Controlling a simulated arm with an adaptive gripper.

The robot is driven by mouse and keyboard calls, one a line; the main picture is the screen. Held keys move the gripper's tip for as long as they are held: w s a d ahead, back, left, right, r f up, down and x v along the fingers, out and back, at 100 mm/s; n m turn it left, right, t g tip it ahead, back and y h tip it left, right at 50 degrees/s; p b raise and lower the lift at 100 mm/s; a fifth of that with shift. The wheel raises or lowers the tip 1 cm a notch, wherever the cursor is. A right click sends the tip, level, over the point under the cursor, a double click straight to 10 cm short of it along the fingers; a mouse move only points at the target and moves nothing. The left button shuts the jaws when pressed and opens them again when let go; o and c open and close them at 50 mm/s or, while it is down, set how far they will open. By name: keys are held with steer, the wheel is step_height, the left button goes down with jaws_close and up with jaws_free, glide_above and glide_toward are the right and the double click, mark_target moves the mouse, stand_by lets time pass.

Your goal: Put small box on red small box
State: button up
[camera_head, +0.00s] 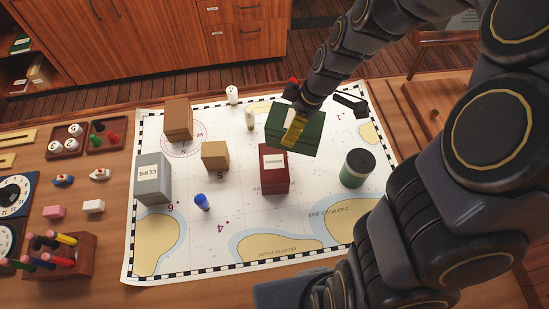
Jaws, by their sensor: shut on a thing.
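A dark green box (312,139) with a yellow band is at my gripper (296,118), which is shut on it. The box looks raised above the chart, tilted in the picture, just behind and above the red small box. The fingertips are mostly hidden by my wrist and the box. The red small box (274,180) stands upright on the chart with a white label on its front. Its top rear edge is close to the green box in the picture; I cannot tell whether they touch.
On the white chart (245,213) stand a brown box (178,119), a tan box (215,156), a grey clips box (153,188), a green cylinder (357,168), a blue piece (202,203) and white pieces (250,121). A pen holder (75,262) stands left. Front-centre chart is clear.

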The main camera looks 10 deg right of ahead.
mark_target(270, 126)
steer(key=a+n, duration=0.1)
steer(key=a+n+g, duration=0.1)
steer(key=a+n, duration=0.1)
steer(key=a+r+n, duration=0.1)
steer(key=shift+s+a+n, duration=0.2)
steer(key=shift+s+n, duration=0.1)
steer(key=shift+s, duration=0.1)
steer(key=shift+s+a+r+g, duration=0.1)
steer(key=shift+a+r+g, duration=0.05)
steer(key=shift+g, duration=0.35)
steer(key=shift+f, duration=3.95)
steer(key=shift+f, duration=0.1)
steer(key=o, duration=1.1)
